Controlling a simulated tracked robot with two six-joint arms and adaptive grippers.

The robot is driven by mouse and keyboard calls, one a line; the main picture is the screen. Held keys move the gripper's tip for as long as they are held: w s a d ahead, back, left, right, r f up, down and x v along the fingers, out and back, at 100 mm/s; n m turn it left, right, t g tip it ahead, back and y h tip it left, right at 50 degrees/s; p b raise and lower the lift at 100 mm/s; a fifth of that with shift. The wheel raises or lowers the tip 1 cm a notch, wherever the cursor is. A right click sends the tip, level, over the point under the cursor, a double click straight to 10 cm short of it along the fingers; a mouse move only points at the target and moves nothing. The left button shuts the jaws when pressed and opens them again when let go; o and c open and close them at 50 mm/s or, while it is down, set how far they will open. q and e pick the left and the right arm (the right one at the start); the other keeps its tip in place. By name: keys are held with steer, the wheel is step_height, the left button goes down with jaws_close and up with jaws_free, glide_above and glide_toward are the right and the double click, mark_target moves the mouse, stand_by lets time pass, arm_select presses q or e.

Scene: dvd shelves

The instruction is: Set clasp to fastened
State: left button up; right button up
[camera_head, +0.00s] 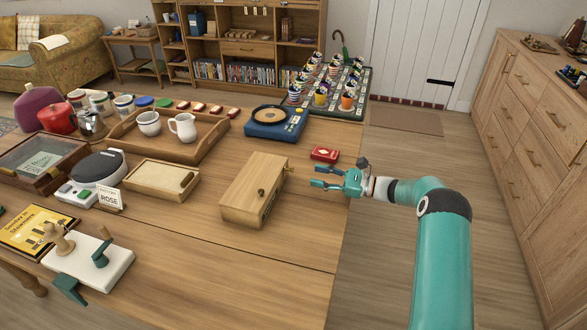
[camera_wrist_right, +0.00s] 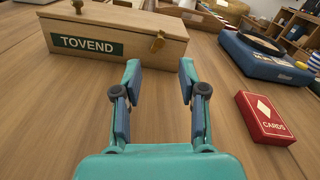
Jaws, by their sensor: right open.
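A long pale wooden box (camera_head: 252,180) with a dark TOVEND label (camera_wrist_right: 87,46) stands on the table. A brass clasp (camera_wrist_right: 157,43) sits on its labelled face, toward the right end in the wrist view; it also shows in the head view (camera_head: 288,168). Whether it is fastened cannot be told. A second brass knob (camera_wrist_right: 78,5) is near the lid's edge. My right gripper (camera_head: 316,177) is open and empty, right of the box, its fingers pointing at the labelled face. In the wrist view its fingertips (camera_wrist_right: 159,68) are apart from the clasp. My left gripper is out of view.
A red card box (camera_wrist_right: 264,117) lies close to the right gripper, with a blue record player (camera_head: 275,121) behind it. A shallow wooden box (camera_head: 160,179) and a wooden tray (camera_head: 205,140) are left of the TOVEND box.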

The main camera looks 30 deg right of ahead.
steer(key=x, duration=0.8)
steer(key=shift+w+a+p, duration=0.1)
steer(key=shift+w+p, duration=0.1)
steer(key=shift+p, duration=0.15)
